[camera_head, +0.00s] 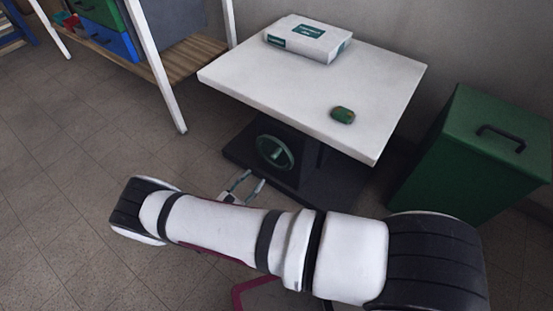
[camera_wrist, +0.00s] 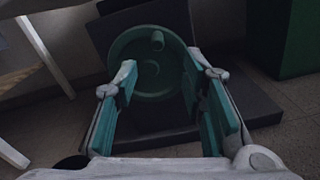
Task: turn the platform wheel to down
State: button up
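The platform wheel (camera_head: 275,152) is a round green handwheel on the dark pedestal under the white platform top (camera_head: 385,95). In the wrist view the wheel (camera_wrist: 132,52) faces me, with a small knob (camera_wrist: 157,40) near its upper edge. My gripper (camera_head: 254,178) is in front of and a little below the wheel in the head view. In the wrist view my gripper (camera_wrist: 162,65) is open, its two green-padded fingers apart with nothing between them.
A white box (camera_head: 308,40) and a small green-brown object (camera_head: 343,115) lie on the platform top. A green lidded bin (camera_head: 470,150) stands at the right. A shelf rack (camera_head: 195,58) with coloured drawers stands at the left. The tiled floor (camera_head: 80,130) at the left is clear.

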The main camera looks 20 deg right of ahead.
aim_at(277, 156)
jog(key=b+x, duration=0.1)
jog(key=x, duration=0.8)
jog(key=b+x, duration=0.1)
jog(key=x, duration=0.3)
jog(key=shift+w+d+f+b, duration=0.25)
jog(key=shift+d+b, duration=0.05)
jog(key=shift+b, duration=0.05)
grip_shut()
jog(key=shift+s+d+f, duration=0.1)
